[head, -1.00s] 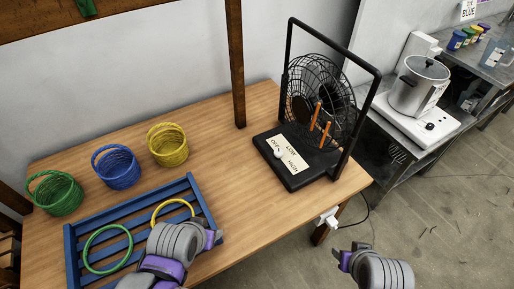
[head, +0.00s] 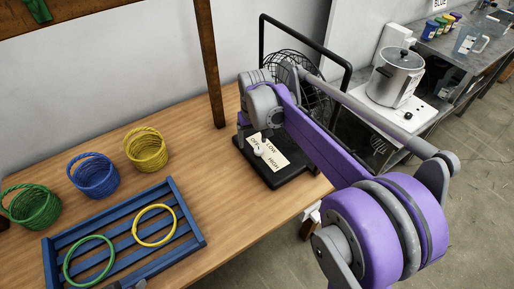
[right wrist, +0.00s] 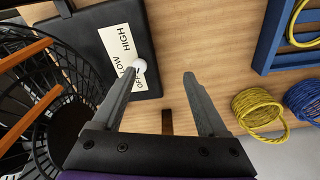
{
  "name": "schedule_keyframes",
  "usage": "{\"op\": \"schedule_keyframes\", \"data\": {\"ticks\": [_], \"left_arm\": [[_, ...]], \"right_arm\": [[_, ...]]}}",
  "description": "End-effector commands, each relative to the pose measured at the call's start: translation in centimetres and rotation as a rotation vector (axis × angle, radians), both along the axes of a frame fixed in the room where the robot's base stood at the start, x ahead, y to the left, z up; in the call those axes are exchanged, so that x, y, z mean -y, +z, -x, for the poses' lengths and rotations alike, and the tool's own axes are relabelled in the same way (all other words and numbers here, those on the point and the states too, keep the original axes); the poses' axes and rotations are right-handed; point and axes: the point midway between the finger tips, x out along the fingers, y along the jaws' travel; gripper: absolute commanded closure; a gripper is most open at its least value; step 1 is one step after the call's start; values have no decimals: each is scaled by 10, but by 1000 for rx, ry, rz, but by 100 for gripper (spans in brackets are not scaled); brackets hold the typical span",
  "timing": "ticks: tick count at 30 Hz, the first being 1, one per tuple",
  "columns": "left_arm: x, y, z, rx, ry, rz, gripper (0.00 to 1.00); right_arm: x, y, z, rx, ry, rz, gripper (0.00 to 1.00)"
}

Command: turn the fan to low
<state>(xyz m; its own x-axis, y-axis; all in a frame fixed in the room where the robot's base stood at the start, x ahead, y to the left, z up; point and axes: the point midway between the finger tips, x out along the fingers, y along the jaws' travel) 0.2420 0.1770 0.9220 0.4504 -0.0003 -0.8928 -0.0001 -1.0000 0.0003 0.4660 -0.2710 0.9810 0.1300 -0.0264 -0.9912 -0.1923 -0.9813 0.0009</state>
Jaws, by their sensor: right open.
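The black desk fan (head: 303,92) stands at the table's right end, partly hidden behind my right arm. Its base (head: 285,178) carries a cream label (head: 277,160) reading OFF, LOW and HIGH, with a white knob (head: 259,151) at its edge. In the right wrist view the knob (right wrist: 139,67) lies beside the tip of the left-hand finger; whether they touch is unclear. Which word the knob points at is too small to tell. My right gripper (right wrist: 160,74) is open and empty, over the label's edge and the table.
A blue slatted tray (head: 190,222) holds a green ring (head: 88,240) and a yellow ring (head: 168,212). Green (head: 32,208), blue (head: 95,176) and yellow (head: 147,150) baskets stand behind it. A pot (head: 397,75) is on the side counter. Table between tray and fan is clear.

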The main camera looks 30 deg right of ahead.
Motion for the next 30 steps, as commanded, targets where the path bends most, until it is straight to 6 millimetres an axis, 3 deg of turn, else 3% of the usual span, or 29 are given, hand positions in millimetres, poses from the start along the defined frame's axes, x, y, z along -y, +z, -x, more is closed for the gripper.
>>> {"op": "schedule_keyframes", "data": {"ticks": [1, 3, 9, 17, 30], "left_arm": [[0, -1, 0, 0, 0, 0, 46], [0, -1, 0, -1, 0, 0, 46], [0, -2, 1, -1, 0, 0, 46], [0, -3, 1, -2, 0, 0, 46], [0, -6, 2, -3, 0, 0, 46]], "right_arm": [[13, -7, -18, -25, -17, -4, 24], [27, -15, -35, -56, -36, -12, 24], [54, -36, -64, -115, -69, -27, 24], [60, -56, -70, -131, -78, -32, 24], [60, -133, -70, -129, -77, -31, 24]]}}
